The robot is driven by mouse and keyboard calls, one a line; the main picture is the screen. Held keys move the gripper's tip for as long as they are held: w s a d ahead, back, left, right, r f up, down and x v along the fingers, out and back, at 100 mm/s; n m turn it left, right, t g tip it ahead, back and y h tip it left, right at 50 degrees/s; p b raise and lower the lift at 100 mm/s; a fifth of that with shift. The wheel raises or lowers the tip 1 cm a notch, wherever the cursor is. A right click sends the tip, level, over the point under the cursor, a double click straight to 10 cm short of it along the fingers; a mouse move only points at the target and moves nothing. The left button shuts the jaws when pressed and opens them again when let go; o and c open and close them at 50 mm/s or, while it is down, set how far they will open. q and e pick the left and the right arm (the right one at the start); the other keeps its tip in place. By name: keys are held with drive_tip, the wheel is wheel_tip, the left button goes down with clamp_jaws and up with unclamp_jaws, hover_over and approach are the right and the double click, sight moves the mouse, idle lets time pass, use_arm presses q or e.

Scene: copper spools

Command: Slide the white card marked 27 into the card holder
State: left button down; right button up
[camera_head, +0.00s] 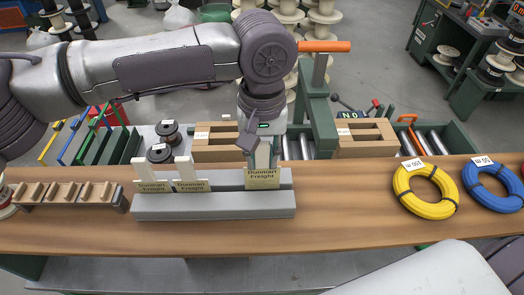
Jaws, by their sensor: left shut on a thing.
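The grey card holder (215,208) is a long stepped block on the wooden bench. Two white cards (143,170) (185,169) stand in its left half, slightly tilted, behind tan labels reading "Dunmarr Freight". My left gripper (262,162) points down over the holder's right end. It is shut on a pale, narrow card, mostly hidden by the fingers. A larger tan "Dunmarr Freight" label (262,179) shows just below the fingertips. No number 27 is readable, and I cannot tell how far the held card sits in the holder. My right gripper is not in view.
A wooden slotted rack (68,195) lies at the left of the bench (345,215). A yellow coil (425,190) and a blue coil (492,186) lie at the right. Wooden crates (217,142) (365,138) and a green post (320,110) stand behind. Bench between holder and yellow coil is clear.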

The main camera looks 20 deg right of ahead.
use_arm(q)
drive_tip(key=c, duration=0.8)
unclamp_jaws()
wheel_tip(320, 180, up, 12)
